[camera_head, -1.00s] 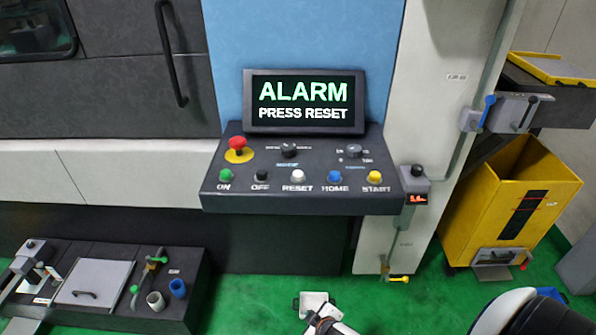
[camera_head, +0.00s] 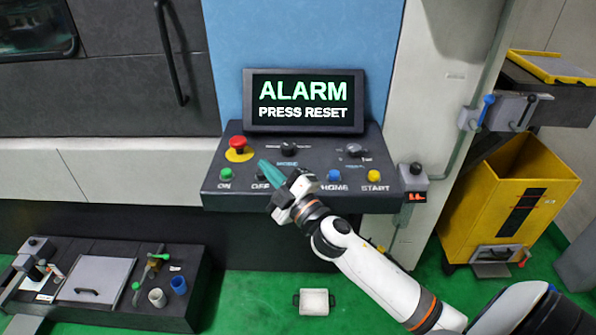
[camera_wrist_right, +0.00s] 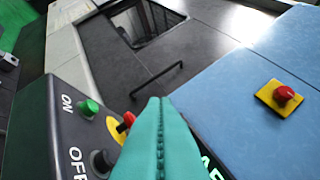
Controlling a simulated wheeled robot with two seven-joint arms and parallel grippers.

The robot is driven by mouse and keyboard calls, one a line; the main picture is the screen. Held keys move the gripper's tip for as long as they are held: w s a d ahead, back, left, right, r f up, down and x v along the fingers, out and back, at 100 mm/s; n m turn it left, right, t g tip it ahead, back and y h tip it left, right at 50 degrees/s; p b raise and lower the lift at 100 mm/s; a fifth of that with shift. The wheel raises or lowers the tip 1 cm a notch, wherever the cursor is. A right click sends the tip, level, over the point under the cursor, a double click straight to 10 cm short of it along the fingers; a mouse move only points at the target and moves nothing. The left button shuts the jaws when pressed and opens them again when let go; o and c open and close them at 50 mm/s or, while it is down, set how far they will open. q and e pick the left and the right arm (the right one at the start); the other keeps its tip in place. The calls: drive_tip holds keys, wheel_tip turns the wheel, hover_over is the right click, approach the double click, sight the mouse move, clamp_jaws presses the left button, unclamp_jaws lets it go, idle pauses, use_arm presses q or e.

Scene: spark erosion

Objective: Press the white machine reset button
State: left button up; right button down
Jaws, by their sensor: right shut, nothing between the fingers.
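The control panel (camera_head: 225,203) carries a row of labelled buttons under a screen reading "ALARM PRESS RESET" (camera_head: 303,102). The white reset button is hidden behind my right gripper (camera_head: 265,165) in the head view. That gripper's teal fingers are shut and empty, pointing up and left over the panel near the OFF button. In the right wrist view the shut fingers (camera_wrist_right: 161,105) fill the lower middle, beside the black OFF button (camera_wrist_right: 101,162) and the green ON button (camera_wrist_right: 89,107). I cannot tell whether the fingertips touch the panel. My left gripper is not in view.
A red emergency stop (camera_head: 237,144) on a yellow base sits near the fingertips. The blue HOME (camera_head: 335,175) and yellow START (camera_head: 374,175) buttons lie right of my gripper. A yellow bin (camera_head: 480,200) stands at the right, and a low bench (camera_head: 130,310) at lower left.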

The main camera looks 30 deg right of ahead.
drive_tip(key=w+a+r+n+g+y, duration=0.2)
drive_tip(key=a+r+n+g+y, duration=0.4)
drive_tip(key=n+y, duration=0.6)
drive_tip(key=w+d+n+g+h, duration=0.1)
drive_tip(key=d+n+g+h, duration=0.6)
drive_tip(key=d, duration=0.9)
drive_tip(key=n+h, duration=0.1)
drive_tip(key=h, duration=0.2)
drive_tip(key=shift+d+f, duration=0.3)
drive_tip(key=shift+f, duration=0.05)
drive_tip(key=shift+f, duration=0.1)
wheel_tip(320, 180, down, 9)
drive_tip(key=b, duration=0.6)
drive_tip(key=shift+b, duration=0.3)
drive_tip(key=shift+f, duration=0.25)
